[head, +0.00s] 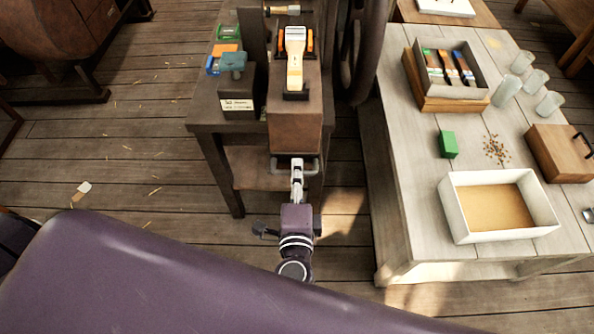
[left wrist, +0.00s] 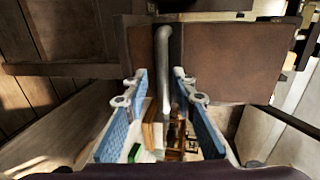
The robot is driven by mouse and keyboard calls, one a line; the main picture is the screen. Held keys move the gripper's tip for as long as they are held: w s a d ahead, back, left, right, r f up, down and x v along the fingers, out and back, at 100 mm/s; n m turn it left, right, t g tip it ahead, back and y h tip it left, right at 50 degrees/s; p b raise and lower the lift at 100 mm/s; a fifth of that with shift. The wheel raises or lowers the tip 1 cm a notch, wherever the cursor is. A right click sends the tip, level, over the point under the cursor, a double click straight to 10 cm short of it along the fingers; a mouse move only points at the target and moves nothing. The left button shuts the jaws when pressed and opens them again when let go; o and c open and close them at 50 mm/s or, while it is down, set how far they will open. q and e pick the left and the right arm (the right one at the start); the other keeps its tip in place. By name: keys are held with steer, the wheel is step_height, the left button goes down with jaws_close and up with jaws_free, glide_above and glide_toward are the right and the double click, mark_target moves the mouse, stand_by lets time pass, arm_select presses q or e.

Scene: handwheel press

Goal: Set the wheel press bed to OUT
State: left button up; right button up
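The wheel press bed (head: 295,128) is a brown block that juts toward me from the bench in the head view. A grey bar handle (head: 312,168) runs across its front end. My left gripper (head: 297,165) is at this handle. In the left wrist view the left gripper (left wrist: 160,78) is open, its blue-padded fingers on either side of the handle bar (left wrist: 163,60) with gaps visible. The brown front of the bed (left wrist: 225,60) fills the upper part there. The dark handwheel (head: 362,45) stands right of the press. My right gripper is not in view.
A white-topped table (head: 405,190) on the right holds an open white box (head: 452,215), a green block (head: 448,144), several glasses and a brush tray (head: 485,80).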

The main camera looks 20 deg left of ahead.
arm_select(q)
steer(key=v, duration=1.2)
stand_by(0.5)
steer(key=s+a+f+g+h, duration=0.1)
steer(key=s+f+g, duration=0.15)
steer(key=f, duration=0.85)
steer(key=s+a+f+g+h, duration=0.1)
steer(key=s+f+g, duration=0.15)
steer(key=f, duration=0.85)
steer(key=s+a+f+g+h, duration=0.1)
steer(key=s+f+g, duration=0.15)
steer(key=f, duration=0.75)
steer(key=s+a+f+n+g, duration=0.3)
steer(key=s+a+f+n, duration=0.2)
steer(key=s+f, duration=0.3)
steer(key=s+a+f+n+g+h, duration=0.1)
steer(key=s+a+f+n+g, duration=0.2)
steer(key=s+a+f+n, duration=0.3)
steer(key=s+f+n, duration=0.1)
steer(key=s+f, duration=0.2)
steer(key=f, duration=0.2)
steer(key=shift+s+a, duration=0.25)
steer(key=shift+a, duration=0.1)
steer(key=shift+g, duration=0.25)
